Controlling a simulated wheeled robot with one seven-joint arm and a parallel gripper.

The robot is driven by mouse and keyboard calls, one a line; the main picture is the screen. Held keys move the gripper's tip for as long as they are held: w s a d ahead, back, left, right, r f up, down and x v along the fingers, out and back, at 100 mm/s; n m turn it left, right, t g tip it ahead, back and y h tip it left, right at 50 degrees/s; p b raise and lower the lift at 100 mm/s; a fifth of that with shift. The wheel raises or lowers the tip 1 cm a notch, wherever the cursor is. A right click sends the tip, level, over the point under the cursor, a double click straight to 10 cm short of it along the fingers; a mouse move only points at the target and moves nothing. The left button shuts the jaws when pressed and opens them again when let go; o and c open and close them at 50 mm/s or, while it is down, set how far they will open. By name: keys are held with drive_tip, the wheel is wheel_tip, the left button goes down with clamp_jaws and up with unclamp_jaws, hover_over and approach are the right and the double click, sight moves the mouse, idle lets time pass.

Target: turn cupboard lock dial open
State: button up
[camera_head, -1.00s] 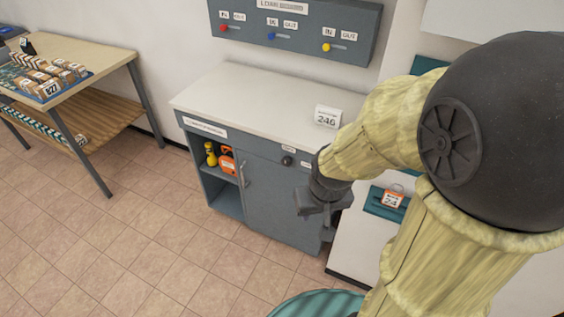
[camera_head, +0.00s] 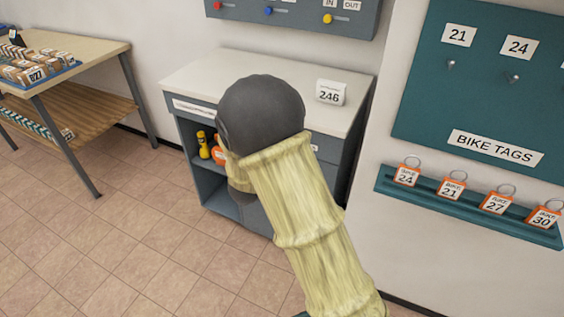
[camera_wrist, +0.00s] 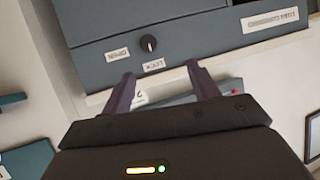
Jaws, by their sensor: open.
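The grey cupboard (camera_head: 335,147) stands against the wall under a pale top. Its black dial (camera_wrist: 148,43) shows in the wrist view on the grey front panel, which appears turned over there. An OPEN label (camera_wrist: 117,54) is left of the dial and a LOCK label (camera_wrist: 153,65) is just below it. The dial has a light mark, too small to read exactly. My gripper (camera_wrist: 163,82) is open, with nothing between its fingers; the dial lies beyond the fingertips, apart from them. In the head view my arm hides the dial and gripper.
A number 246 sign (camera_head: 330,93) stands on the cupboard top. Yellow and orange items (camera_head: 204,145) sit in its open shelf. A bike tag rail (camera_head: 470,205) is at right and a wooden table (camera_head: 75,60) at left. The tiled floor (camera_head: 130,240) between is clear.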

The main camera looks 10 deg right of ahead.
wheel_tip(320, 180, down, 8)
drive_tip(key=a+m+t+h+b, duration=0.2)
drive_tip(key=h+b, duration=0.3)
drive_tip(key=h, duration=0.1)
drive_tip(key=shift+a+r+b, duration=0.25)
drive_tip(key=shift+b, duration=0.1)
drive_tip(key=b+x, duration=0.1)
drive_tip(key=x, duration=1.6)
drive_tip(key=shift+w+d+r, duration=0.2)
drive_tip(key=shift+r, duration=0.2)
drive_tip(key=c, duration=0.9)
